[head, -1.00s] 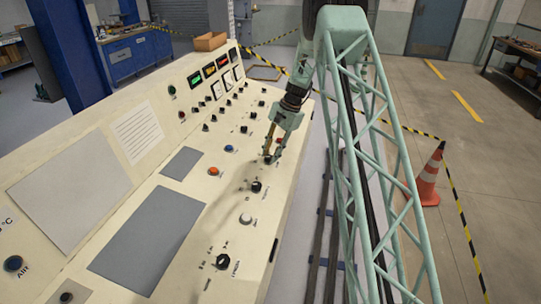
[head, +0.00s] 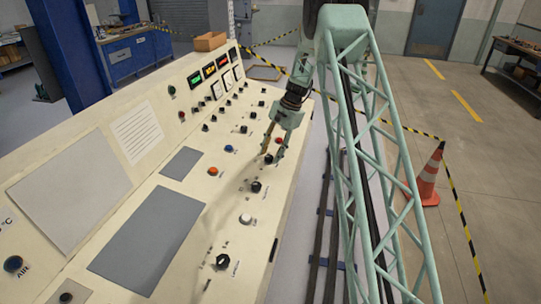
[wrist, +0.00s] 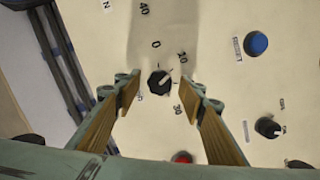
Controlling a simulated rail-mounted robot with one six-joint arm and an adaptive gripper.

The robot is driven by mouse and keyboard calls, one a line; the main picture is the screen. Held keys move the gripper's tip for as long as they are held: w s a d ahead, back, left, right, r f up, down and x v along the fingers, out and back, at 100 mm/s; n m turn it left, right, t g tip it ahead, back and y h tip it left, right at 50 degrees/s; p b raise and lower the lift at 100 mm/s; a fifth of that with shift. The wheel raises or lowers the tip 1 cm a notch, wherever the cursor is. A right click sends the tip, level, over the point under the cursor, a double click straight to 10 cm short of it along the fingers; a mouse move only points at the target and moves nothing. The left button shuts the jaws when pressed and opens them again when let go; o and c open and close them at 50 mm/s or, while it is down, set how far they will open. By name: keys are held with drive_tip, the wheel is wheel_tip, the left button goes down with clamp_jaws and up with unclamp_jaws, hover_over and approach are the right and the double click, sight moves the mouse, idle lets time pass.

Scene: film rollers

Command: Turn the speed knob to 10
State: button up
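A black round knob (wrist: 160,82) with a pale pointer line sits on the cream panel in the wrist view. The pointer line slants up and right, roughly toward the 10. My gripper (wrist: 161,92) is open, with one wooden-faced finger on each side of the knob and a gap to both. In the head view my gripper (head: 273,157) is low over the right part of the panel, with the knob (head: 268,158) at its fingertips. I cannot read a speed label.
A blue button (wrist: 256,43) and another black knob (wrist: 268,128) lie to the right in the wrist view. A red button (wrist: 181,158) is below.

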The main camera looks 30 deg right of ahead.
drive_tip(key=v, duration=1.1)
drive_tip(key=shift+d+r, duration=0.15)
drive_tip(key=shift+r, duration=0.05)
idle(0.4)
drive_tip(key=s+a+r+n+h, duration=0.1)
drive_tip(key=s+a+r+n, duration=0.1)
drive_tip(key=s+a+r, duration=0.5)
drive_tip(key=s+a+r+n, duration=0.1)
drive_tip(key=s+a+r, duration=0.25)
drive_tip(key=r, duration=0.65)
drive_tip(key=s+a+r+n+h, duration=0.1)
drive_tip(key=s+a+r+n, duration=0.1)
drive_tip(key=s+a+r, duration=0.4)
drive_tip(key=s+a+r+n, duration=0.2)
drive_tip(key=s+a+r, duration=0.3)
drive_tip(key=s, duration=0.4)
drive_tip(key=s+a+r+n+t+h, duration=0.1)
drive_tip(key=s+a+r+n, duration=0.15)
drive_tip(key=s, duration=0.65)
drive_tip(key=s+a+r+n+t, duration=0.1)
drive_tip(key=s+a, duration=0.3)
drive_tip(key=s, duration=0.5)
drive_tip(key=s+a+f+n, duration=0.1)
drive_tip(key=s, duration=0.7)
drive_tip(key=s+f+n+t, duration=0.1)
drive_tip(key=s+f+n, duration=0.1)
drive_tip(key=s, duration=0.7)
drive_tip(key=shift+s+a+f+h, duration=0.2)
drive_tip(key=shift+a+f+h, duration=0.1)
drive_tip(key=shift+a, duration=0.1)
